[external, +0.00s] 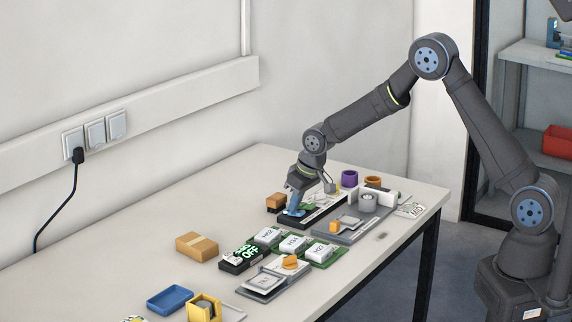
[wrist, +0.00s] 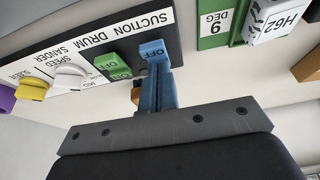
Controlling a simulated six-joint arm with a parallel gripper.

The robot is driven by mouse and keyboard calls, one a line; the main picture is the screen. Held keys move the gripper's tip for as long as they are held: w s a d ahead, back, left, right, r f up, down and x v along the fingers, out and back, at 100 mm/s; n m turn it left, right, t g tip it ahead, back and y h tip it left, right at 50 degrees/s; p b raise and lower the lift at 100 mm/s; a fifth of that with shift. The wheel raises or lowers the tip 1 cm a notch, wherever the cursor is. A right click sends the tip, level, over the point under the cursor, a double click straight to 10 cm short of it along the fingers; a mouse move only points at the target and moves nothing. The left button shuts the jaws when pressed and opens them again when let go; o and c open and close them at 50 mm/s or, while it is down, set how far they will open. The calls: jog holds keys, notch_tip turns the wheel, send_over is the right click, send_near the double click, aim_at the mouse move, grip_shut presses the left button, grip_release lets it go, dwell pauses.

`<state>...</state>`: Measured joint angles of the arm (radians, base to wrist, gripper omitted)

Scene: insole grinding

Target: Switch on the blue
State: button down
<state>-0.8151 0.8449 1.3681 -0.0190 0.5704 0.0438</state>
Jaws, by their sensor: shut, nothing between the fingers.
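The switch panel (wrist: 118,40) is black and white, with the words suction, drum, speed and sander on it. Its blue switch (wrist: 152,51) shows OFF at the panel's end in the wrist view. A green switch (wrist: 107,63) is beside it. My gripper (wrist: 158,78) has blue fingers, which are shut and empty, right at the blue switch; I cannot tell whether they touch it. In the external view my gripper (external: 295,210) points down at the left end of the panel (external: 325,212), and the blue switch is hard to tell from the fingers.
The panel also carries a white knob (wrist: 70,74) and a yellow one (wrist: 34,88). A green plate with a 9 DEG label (wrist: 213,22) and a white H62 block (wrist: 272,18) lie nearby. A brown block (external: 276,202) stands left of my gripper.

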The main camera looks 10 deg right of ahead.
jog(key=shift+s+d+r, duration=0.1)
jog(key=shift+s+d, duration=0.25)
jog(key=shift+s, duration=0.05)
notch_tip(320, 180, up, 14)
dwell(0.6)
send_over(303, 211)
jog(key=a, duration=0.1)
jog(key=f, duration=0.6)
jog(key=w+f, duration=0.1)
jog(key=f, duration=0.2)
jog(key=shift+a+f, duration=0.15)
jog(key=shift+v, duration=2.9)
